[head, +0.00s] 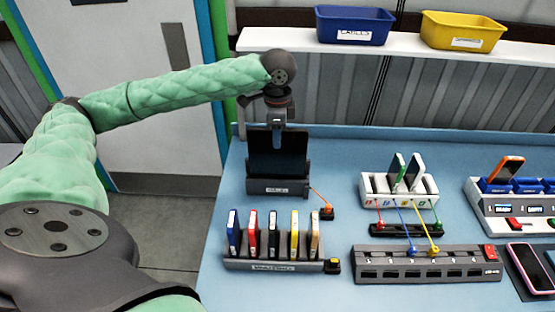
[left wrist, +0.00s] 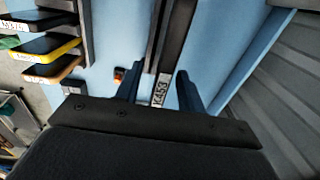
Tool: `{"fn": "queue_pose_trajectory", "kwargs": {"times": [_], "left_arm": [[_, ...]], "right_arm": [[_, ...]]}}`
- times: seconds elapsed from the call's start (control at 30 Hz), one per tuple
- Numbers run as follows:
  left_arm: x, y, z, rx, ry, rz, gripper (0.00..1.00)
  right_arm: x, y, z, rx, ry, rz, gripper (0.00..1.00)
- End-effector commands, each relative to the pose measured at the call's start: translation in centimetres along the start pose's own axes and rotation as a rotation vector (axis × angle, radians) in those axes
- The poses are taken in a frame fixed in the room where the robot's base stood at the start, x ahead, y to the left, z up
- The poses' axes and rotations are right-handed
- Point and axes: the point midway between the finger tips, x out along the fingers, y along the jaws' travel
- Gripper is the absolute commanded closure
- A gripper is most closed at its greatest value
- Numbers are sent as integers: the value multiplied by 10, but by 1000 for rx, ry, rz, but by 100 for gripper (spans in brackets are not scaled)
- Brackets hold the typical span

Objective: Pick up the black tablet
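The black tablet (head: 278,158) stands upright, leaning back slightly, in a dark dock (head: 279,187) at the back left of the blue table. My left gripper (head: 278,124) points down at the tablet's top edge. In the left wrist view its two dark fingers (left wrist: 159,92) are apart, with a strip labelled K453 (left wrist: 159,90) showing between them. The tablet's dark edge (left wrist: 176,38) runs up from there. I cannot tell whether the fingers touch it. My right gripper is in neither view.
A rack (head: 274,263) of several coloured slim devices stands in front of the dock. An orange cable plug (head: 327,212) lies beside it. A white charging rack (head: 400,190) and a grey strip (head: 427,265) stand to the right. Blue (head: 354,25) and yellow (head: 463,30) bins sit on the shelf behind.

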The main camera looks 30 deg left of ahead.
Motion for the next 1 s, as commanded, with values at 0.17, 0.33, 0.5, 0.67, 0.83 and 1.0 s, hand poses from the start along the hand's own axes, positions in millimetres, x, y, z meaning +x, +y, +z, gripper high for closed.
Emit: {"fn": "queue_pose_trajectory", "kwargs": {"times": [0.17,0.33,0.5,0.67,0.83,1.0], "left_arm": [[0,0,0,0,0,0,88],[-1,0,0,0,1,-1,100],[-1,0,0,0,1,-2,100],[-6,-1,0,-1,1,-3,100],[-22,-1,0,-1,2,-4,100],[-43,-1,0,-1,3,-4,100]], "right_arm": [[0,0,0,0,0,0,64],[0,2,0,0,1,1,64],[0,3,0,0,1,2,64],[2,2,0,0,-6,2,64],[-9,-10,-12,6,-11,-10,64],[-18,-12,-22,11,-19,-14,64]]}}
